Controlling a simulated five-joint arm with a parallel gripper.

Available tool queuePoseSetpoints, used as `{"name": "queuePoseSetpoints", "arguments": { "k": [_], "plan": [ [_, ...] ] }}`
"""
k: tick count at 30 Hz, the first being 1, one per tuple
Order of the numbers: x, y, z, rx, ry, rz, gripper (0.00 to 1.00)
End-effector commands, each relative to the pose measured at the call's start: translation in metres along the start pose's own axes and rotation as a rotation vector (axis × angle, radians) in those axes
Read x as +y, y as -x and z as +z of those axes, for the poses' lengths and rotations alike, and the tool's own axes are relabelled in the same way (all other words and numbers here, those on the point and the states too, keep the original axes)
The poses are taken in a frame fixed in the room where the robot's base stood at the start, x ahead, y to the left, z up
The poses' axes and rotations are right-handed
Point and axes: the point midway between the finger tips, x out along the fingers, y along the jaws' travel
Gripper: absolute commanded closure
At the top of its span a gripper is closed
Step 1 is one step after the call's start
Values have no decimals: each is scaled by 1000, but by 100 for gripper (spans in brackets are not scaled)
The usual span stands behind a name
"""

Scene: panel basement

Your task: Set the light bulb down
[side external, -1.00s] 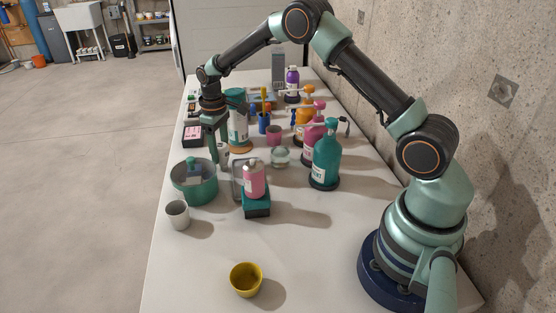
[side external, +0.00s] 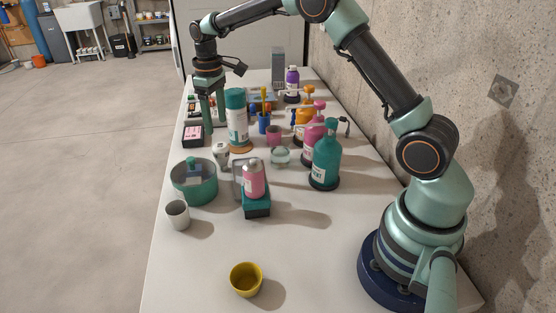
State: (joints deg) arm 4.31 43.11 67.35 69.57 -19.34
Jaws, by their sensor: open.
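The light bulb (side external: 221,152) is a small whitish object on the white table, between the green pot and the tall teal-and-white bottle. It looks upright, but it is too small to tell its exact pose. My gripper (side external: 212,119) is above and behind it, apart from it, left of the tall bottle. Its fingers point down, open, with nothing visible between them.
The green pot (side external: 194,189), grey cup (side external: 177,215) and pink canister (side external: 254,181) on a teal block stand nearer. The tall teal-and-white bottle (side external: 237,122) is beside my gripper. Pump bottles line the right. Free table surrounds the yellow cup (side external: 246,279).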

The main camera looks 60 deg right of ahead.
Motion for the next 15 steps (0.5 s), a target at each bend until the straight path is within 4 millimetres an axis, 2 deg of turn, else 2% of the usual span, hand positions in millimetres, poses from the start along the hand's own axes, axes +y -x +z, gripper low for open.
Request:
{"name": "queuePoseSetpoints", "arguments": {
  "k": [3,10,15],
  "plan": [
    [0,16,-1,3,0,1,31],
    [-3,36,4,16,-6,6,31],
    [-15,72,25,76,-38,24,31]
  ]
}}
